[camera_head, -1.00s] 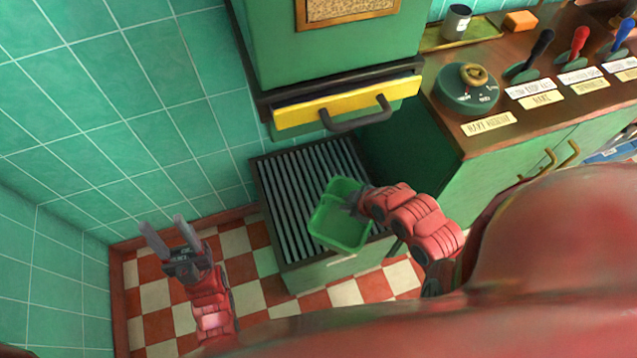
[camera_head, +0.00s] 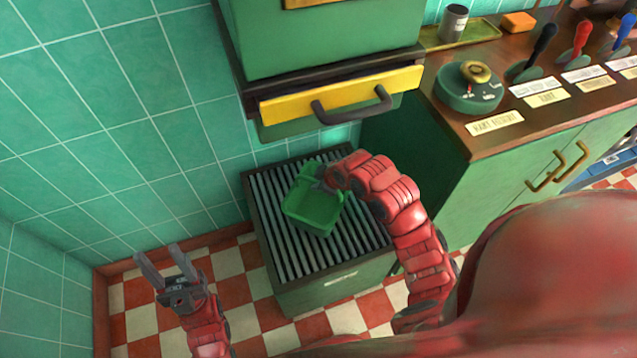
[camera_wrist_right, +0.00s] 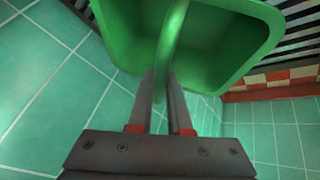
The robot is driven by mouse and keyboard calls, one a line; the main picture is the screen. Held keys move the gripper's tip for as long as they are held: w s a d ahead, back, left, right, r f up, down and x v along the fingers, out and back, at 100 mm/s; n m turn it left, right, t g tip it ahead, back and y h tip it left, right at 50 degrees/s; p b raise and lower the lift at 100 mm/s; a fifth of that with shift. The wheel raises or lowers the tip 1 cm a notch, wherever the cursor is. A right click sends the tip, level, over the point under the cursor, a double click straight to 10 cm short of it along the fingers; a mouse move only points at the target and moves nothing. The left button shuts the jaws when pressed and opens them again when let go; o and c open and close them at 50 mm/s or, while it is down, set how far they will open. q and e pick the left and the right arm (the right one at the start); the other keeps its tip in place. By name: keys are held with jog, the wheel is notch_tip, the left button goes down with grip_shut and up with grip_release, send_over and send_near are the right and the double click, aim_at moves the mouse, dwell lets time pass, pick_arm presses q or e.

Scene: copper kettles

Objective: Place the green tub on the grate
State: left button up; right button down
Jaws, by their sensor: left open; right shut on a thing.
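I cannot tell whether the tub's underside touches the bars. My left gripper (camera_head: 162,264) is open and empty, left of the grate above the checkered floor.
A green cabinet with a yellow drawer front (camera_head: 345,95) and dark handle overhangs the grate's far side. A wooden counter (camera_head: 480,135) with a dial and several levers stands to the right. A tiled wall (camera_head: 120,130) is on the left.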

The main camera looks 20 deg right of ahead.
jog(key=shift+f, duration=0.1)
jog(key=c, duration=0.8)
grip_release()
jog(key=shift+c, duration=0.2)
jog(key=p+v, duration=0.1)
jog(key=v, duration=1.1)
jog(key=shift+p, duration=0.3)
